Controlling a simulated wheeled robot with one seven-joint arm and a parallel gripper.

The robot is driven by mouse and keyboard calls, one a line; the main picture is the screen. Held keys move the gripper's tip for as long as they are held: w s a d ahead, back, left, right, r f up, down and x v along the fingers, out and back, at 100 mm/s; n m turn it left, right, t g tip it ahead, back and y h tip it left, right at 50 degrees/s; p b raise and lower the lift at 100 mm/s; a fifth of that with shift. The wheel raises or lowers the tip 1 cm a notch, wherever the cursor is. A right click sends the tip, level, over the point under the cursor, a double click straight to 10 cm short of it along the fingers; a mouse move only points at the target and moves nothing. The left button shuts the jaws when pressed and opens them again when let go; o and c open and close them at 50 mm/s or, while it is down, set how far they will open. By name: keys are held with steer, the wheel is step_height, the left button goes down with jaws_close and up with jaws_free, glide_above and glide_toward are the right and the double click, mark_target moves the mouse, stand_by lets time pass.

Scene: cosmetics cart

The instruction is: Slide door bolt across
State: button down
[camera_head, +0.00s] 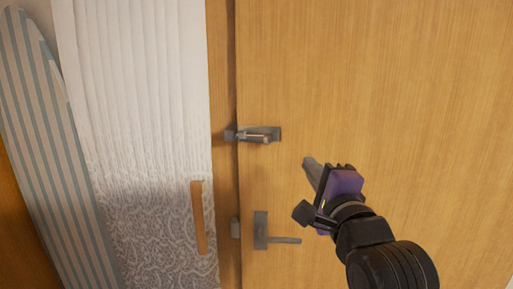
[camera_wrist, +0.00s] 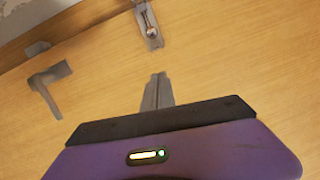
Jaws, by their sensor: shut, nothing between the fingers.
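A metal door bolt (camera_head: 261,135) is mounted on the wooden door (camera_head: 400,90) near its left edge, with its knob toward the right part of the plate. Its left end reaches the keeper on the frame at the left. The bolt also shows at the top of the wrist view (camera_wrist: 150,28). My gripper (camera_head: 309,162) is to the right of the bolt and a little lower, apart from it. Its fingers are together and empty, and they point toward the bolt in the wrist view (camera_wrist: 159,80).
A lever door handle (camera_head: 262,231) sits below the bolt, left of my gripper. A white curtain (camera_head: 135,100) and a striped ironing board (camera_head: 35,130) are at the left. A wooden strip (camera_head: 198,218) stands by the curtain. The door's right side is clear.

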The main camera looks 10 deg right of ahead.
mark_target(258, 137)
steer(key=shift+f+m, duration=0.5)
steer(key=shift+m, duration=0.2)
steer(key=shift+w, duration=0.1)
steer(key=shift+w+a+r+p, duration=0.3)
steer(key=shift+w+a+p, duration=0.3)
steer(key=shift+w, duration=1.25)
steer(key=shift+w+a+r+p, duration=0.3)
steer(key=shift+w+p, duration=0.4)
steer(key=shift+w, duration=1.1)
steer(key=shift+w+a+r+p, duration=0.25)
steer(key=shift+w+a+p, duration=0.35)
steer(key=shift+w, duration=1.25)
steer(key=a, duration=0.1)
steer(key=w+a+b, duration=0.1)
steer(key=a, duration=0.1)
steer(key=shift+a, duration=0.1)
